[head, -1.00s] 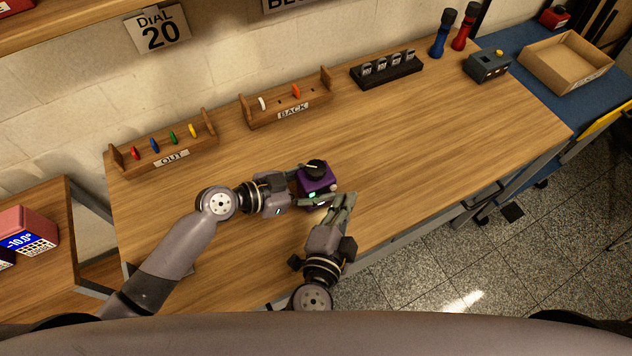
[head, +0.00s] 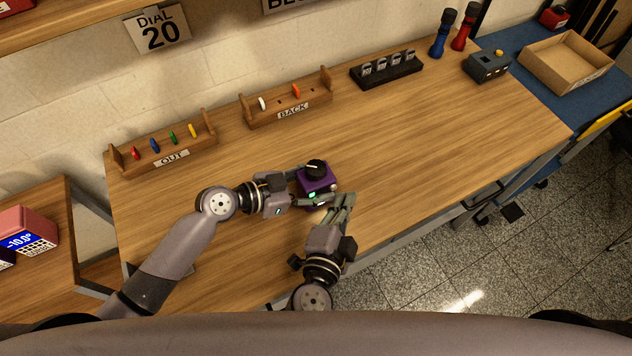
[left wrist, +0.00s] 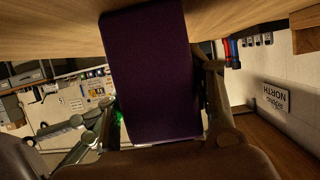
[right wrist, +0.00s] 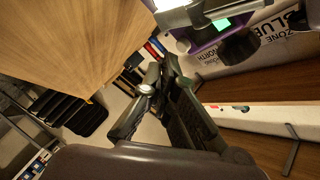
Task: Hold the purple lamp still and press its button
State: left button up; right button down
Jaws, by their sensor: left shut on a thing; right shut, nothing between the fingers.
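The purple lamp (head: 318,178) is a small box with a black knob on top, standing on the wooden workbench. A small green light shows on its near side. My left gripper (head: 305,188) is shut on the lamp from the left; in the left wrist view the purple body (left wrist: 150,75) lies between the fingers (left wrist: 160,110). My right gripper (head: 344,202) is shut and empty, just in front and to the right of the lamp. In the right wrist view its fingertips (right wrist: 160,72) are apart from the lamp (right wrist: 205,38). I cannot make out the button clearly.
Behind stand the OUT rack (head: 165,148) with coloured keys, the BACK rack (head: 290,106), and a black holder (head: 386,72). The bench right of the lamp is clear.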

dwell(0.4)
jog(key=shift+w+a, duration=0.2)
jog(key=shift+w, duration=0.2)
jog(key=shift+w+a, duration=0.1)
jog(key=shift+w, duration=0.1)
dwell(0.4)
jog(key=shift+s+d, duration=0.3)
jog(key=shift+s, duration=0.35)
jog(key=shift+s+d, duration=0.45)
jog(key=shift+s, duration=0.45)
jog(key=shift+s+d, duration=0.4)
jog(key=shift+s, duration=0.5)
jog(key=shift+s+d, duration=0.45)
jog(key=shift+s, duration=0.45)
